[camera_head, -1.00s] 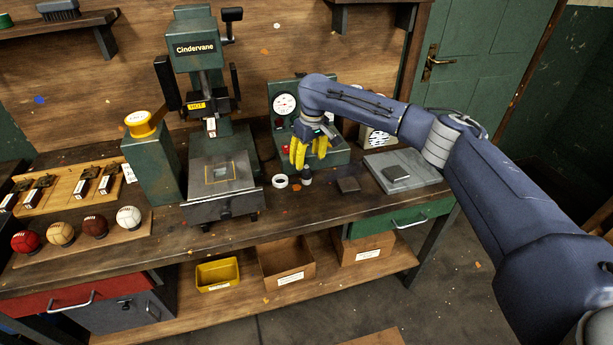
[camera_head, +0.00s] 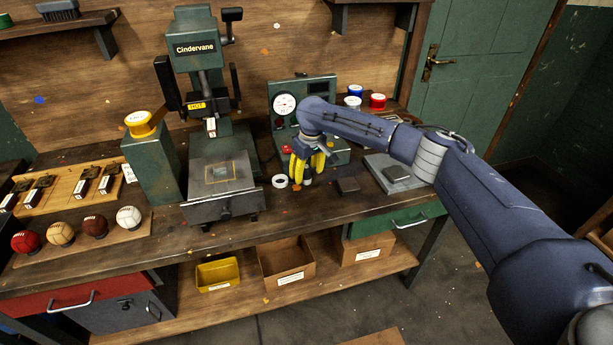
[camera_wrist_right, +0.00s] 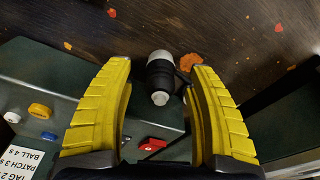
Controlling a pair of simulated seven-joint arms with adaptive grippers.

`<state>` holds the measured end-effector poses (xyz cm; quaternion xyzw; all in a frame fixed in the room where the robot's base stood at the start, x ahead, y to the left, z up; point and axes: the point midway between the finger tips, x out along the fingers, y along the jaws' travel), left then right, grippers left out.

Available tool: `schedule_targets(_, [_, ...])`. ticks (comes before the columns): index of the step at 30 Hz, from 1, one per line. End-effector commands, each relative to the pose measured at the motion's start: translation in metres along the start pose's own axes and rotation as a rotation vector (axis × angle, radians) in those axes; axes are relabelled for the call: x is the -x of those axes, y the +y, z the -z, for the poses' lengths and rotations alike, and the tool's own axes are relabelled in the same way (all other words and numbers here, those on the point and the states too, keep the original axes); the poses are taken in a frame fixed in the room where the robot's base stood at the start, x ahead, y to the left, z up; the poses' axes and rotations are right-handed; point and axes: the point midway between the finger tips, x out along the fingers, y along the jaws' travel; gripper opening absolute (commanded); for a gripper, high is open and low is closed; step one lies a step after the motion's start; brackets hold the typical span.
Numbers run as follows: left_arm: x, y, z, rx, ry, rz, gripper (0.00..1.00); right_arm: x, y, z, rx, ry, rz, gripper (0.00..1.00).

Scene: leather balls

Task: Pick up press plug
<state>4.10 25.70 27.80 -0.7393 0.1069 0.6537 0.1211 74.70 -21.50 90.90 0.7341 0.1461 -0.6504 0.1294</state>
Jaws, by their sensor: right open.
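The press plug (camera_wrist_right: 160,80), a small black cylinder with a pale collar and a light metal tip, stands on the bench. In the wrist view it lies between the yellow fingers of my right gripper (camera_wrist_right: 160,95), with gaps on both sides. In the head view the right gripper (camera_head: 305,178) points down over the plug (camera_head: 306,180), which the fingers partly hide. The right gripper is open and empty. My left gripper is not in view.
A white ring (camera_head: 280,181) lies left of the plug and a dark block (camera_head: 347,185) right of it. The gauge box (camera_head: 285,105) stands close behind. The green press (camera_head: 222,180) is to the left. A grey plate (camera_head: 375,165) lies further right.

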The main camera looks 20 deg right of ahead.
Motion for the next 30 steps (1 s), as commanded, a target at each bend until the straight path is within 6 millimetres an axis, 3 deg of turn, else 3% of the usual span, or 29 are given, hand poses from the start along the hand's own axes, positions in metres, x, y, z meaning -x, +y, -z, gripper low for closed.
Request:
schedule_targets(3, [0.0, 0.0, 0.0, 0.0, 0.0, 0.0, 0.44, 0.0002, -0.0001, 0.0, 0.0, 0.0, 0.0, 0.56])
schedule_targets(18, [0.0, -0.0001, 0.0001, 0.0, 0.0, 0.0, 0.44, 0.0004, -0.0001, 0.0, 0.0, 0.0, 0.0, 0.0])
schedule_targets(30, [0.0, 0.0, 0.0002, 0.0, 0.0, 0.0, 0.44, 0.0016, 0.0, 0.0003, 0.0, 0.001, 0.0, 0.0])
